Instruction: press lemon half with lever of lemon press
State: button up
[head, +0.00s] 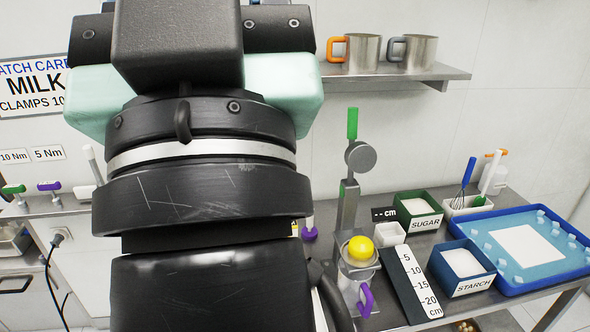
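The lemon press (346,210) stands upright on the worktop right of centre. Its lever, with a green handle (352,123) and a round grey pressing head (361,157), is raised. The yellow lemon half (359,248) sits in the press's cup, below the pressing head and apart from it. A jug with a purple handle (366,299) stands under the cup. My arm fills the left and middle of the view, to the left of the press. Its upper end is cut off by the top edge. My gripper's fingers do not show, so its opening is hidden.
Right of the press are a white cup (390,235), a centimetre scale board (413,287), a sugar box (437,210), a starch box (442,270) and a blue tray (578,268). A wall shelf (400,75) holds two metal mugs above.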

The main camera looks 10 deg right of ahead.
aim_at(360, 157)
jog(key=i+l, duration=0.5)
jog(key=l, duration=0.2)
jog(key=i+l, duration=0.55)
jog(key=l, duration=0.1)
